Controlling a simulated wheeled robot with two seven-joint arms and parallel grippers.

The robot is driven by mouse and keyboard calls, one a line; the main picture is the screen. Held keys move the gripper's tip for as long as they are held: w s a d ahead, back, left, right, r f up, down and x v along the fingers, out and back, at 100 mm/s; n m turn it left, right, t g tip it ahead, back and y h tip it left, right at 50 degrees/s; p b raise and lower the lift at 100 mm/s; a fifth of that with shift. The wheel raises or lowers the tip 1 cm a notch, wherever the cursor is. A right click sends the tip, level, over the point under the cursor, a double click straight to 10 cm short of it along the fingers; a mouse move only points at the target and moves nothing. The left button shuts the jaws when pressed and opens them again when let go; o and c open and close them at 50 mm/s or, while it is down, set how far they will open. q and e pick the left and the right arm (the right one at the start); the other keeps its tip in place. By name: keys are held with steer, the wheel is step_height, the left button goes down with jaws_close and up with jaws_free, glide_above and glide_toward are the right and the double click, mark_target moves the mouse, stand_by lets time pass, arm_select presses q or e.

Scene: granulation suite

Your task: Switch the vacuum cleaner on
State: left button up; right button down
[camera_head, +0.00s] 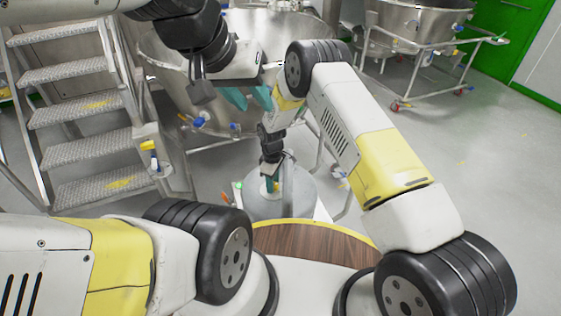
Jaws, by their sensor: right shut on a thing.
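A grey rounded drum (298,187), which looks like the vacuum cleaner, stands on the floor in the middle, just beyond my base. Its lower part is hidden. My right gripper (271,186) points down at the top of the drum, its teal fingers shut on a small part there. The fingers and wrist mostly hide that part, and I cannot make out a switch. My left gripper (249,98) is higher and farther back, in front of a steel vessel. Its two teal fingers are apart with nothing visible between them.
Metal steps (75,110) with a railing stand at the left. A large steel vessel (172,62) is behind my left gripper. A wheeled steel bin (425,22) stands at the back right. The grey floor (490,170) at the right is clear.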

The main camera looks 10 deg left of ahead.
steer(key=m, duration=0.5)
steer(key=shift+m, duration=2.4)
steer(key=c, duration=0.9)
jaws_free()
steer(key=shift+o, duration=0.2)
step_height(320, 180, up, 8)
steer(key=shift+f, duration=0.1)
